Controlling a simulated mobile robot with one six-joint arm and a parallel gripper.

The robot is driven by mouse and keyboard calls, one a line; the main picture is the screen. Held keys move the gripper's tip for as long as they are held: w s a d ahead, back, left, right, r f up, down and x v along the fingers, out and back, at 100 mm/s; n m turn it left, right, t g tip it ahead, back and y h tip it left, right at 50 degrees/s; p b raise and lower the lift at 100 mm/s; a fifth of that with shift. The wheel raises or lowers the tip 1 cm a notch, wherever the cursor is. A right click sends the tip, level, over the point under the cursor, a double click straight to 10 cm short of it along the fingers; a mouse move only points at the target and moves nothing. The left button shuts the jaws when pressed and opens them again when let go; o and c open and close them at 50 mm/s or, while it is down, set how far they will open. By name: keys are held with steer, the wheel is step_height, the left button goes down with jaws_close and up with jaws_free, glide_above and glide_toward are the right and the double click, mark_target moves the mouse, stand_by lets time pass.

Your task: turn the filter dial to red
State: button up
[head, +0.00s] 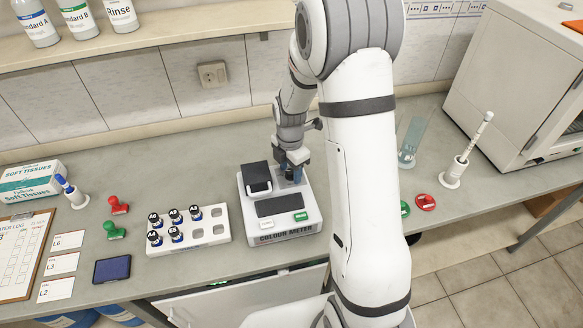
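The white colour meter (311,207) stands on the bench near the middle of the head view. It has a raised black lid or block at its back left, a dark display in front, and a white and a green key below that. My gripper (291,176) points down at the back right of the meter's top, right beside the black block. The filter dial cannot be made out clearly; the gripper covers that corner. Its fingers are too small and dark to tell whether they are open or shut. The dial's setting cannot be read.
A white rack (210,239) of several dark-capped vials stands left of the meter. Red (118,205) and green (114,230) stamps are further left. My arm crosses the bench right of the meter. Red and green discs and a white stand (453,174) lie beyond it.

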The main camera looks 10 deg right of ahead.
steer(key=c, duration=0.9)
